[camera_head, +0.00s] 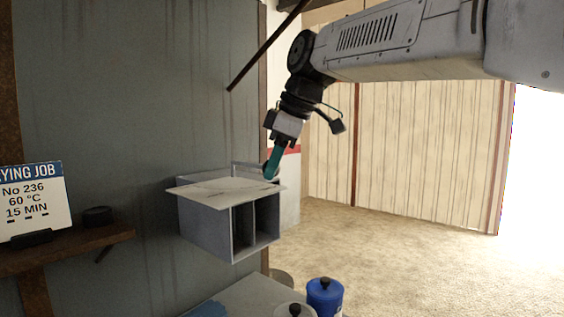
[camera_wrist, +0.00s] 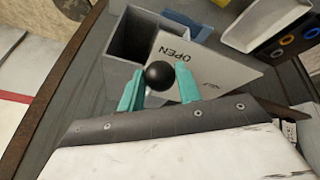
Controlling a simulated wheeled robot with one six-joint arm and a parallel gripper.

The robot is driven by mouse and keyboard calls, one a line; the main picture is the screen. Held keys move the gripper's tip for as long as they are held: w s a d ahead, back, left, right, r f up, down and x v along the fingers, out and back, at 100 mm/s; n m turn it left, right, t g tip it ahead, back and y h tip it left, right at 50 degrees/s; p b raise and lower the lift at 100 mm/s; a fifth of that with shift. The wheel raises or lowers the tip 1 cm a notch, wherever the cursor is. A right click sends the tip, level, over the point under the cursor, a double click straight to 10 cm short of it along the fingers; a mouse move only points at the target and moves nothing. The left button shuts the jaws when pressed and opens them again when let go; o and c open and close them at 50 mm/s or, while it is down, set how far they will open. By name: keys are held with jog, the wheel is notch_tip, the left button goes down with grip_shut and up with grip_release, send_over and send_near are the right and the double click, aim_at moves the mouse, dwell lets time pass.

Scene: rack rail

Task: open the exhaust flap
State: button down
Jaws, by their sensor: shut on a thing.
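The exhaust flap is a pale grey plate (camera_head: 225,190) lying across the top of a grey box (camera_head: 205,228) on the wall. In the wrist view the flap (camera_wrist: 210,72) carries the word OPEN and lies slantwise, with a dark opening of the box (camera_wrist: 143,40) uncovered beside it. My gripper (camera_head: 272,168) is at the flap's right end, its teal fingers pointing down. In the wrist view the fingers are shut on a black ball knob (camera_wrist: 159,75) at the flap's edge. The knob's stem is hidden.
A drying job sign (camera_head: 34,203) and a black round object (camera_head: 97,216) stand on a wooden shelf (camera_head: 85,245) at left. Below the box are a blue canister (camera_head: 324,297) and a pale lidded container (camera_head: 294,311). The floor at right is clear.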

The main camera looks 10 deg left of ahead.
jog(key=shift+r, duration=0.1)
jog(key=c, duration=1)
grip_release()
jog(key=v, duration=0.7)
jog(key=shift+r, duration=0.35)
jog(key=shift+d, duration=0.1)
